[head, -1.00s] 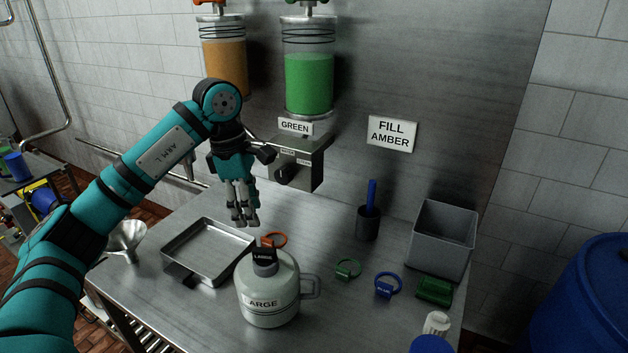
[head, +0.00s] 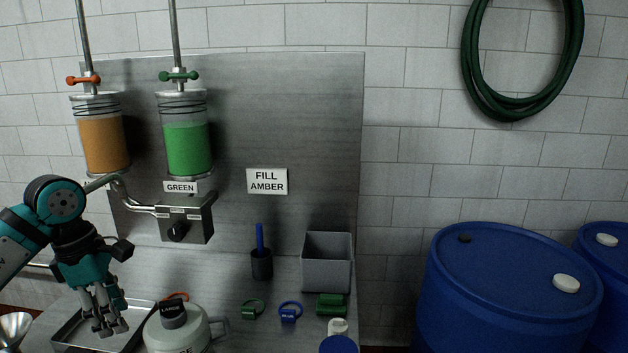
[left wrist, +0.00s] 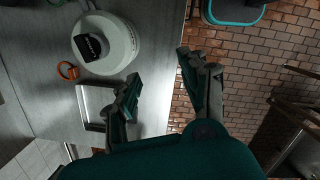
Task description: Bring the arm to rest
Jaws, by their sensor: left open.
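My left gripper (head: 110,325) hangs fingers down over the metal tray (head: 66,338) at the lower left of the head view. It is open and holds nothing. In the left wrist view its two fingers (left wrist: 165,95) stand apart, with the table edge and brick floor beyond. The large grey jug (head: 165,338) is just right of the gripper in the head view; its round top (left wrist: 118,45) shows in the left wrist view. My right gripper is in neither view.
Amber (head: 102,145) and green (head: 187,150) cylinders hang on the metal panel above a dispenser box (head: 195,222). A grey bin (head: 327,262), a dark cup (head: 261,265) and green and blue (head: 290,312) tags are on the table. Blue barrels (head: 505,290) stand at right.

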